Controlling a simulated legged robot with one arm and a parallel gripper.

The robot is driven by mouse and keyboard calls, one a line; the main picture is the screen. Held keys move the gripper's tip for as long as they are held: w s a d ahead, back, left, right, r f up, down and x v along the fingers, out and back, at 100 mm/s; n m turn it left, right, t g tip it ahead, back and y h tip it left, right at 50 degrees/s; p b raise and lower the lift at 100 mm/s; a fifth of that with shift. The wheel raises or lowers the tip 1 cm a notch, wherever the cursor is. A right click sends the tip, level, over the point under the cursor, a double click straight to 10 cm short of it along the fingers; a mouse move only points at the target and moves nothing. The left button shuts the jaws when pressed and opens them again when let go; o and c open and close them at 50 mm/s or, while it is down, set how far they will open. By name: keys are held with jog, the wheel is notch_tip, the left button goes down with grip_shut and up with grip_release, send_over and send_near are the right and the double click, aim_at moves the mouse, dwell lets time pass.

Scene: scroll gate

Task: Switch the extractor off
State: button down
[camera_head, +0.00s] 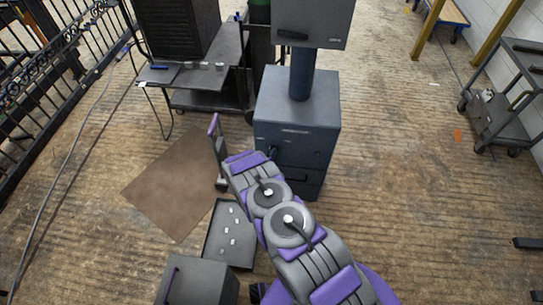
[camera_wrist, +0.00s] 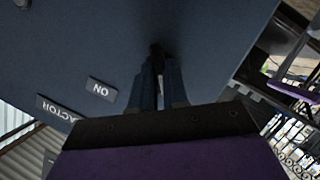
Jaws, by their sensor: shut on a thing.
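The extractor (camera_head: 297,118) is a dark blue-grey cabinet with a round pipe rising from its top. It stands in front of my arm in the head view. In the wrist view its face fills the upper part, with an "ON" label (camera_wrist: 101,89) and a partly cut-off label ending in "ACTOR" (camera_wrist: 58,108), both appearing upside down. A small black switch knob (camera_wrist: 156,52) sticks out of this face. My gripper (camera_wrist: 158,70) is shut on the knob, its fingertips hiding part of it. The knob's exact angle is hard to tell.
A dark work table (camera_head: 205,70) stands at the back left. A black tray (camera_head: 229,235) with small pieces and a dark box (camera_head: 198,281) lie at the lower left. A brown mat (camera_head: 170,190) is on the floor. The floor right of the extractor is clear.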

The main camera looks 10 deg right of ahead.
jog(key=shift+a+f+n, duration=0.1)
jog(key=shift+a+n, duration=0.05)
jog(key=shift+n, duration=0.15)
dwell(0.4)
jog(key=c, duration=1.1)
grip_release()
jog(key=shift+a, duration=0.1)
jog(key=p+v, duration=0.2)
jog(key=v, duration=0.6)
jog(key=p+v, duration=0.1)
jog(key=v, duration=0.8)
jog(key=shift+a+f+p, duration=0.2)
jog(key=shift+a+p, duration=0.1)
jog(key=shift+p, duration=0.1)
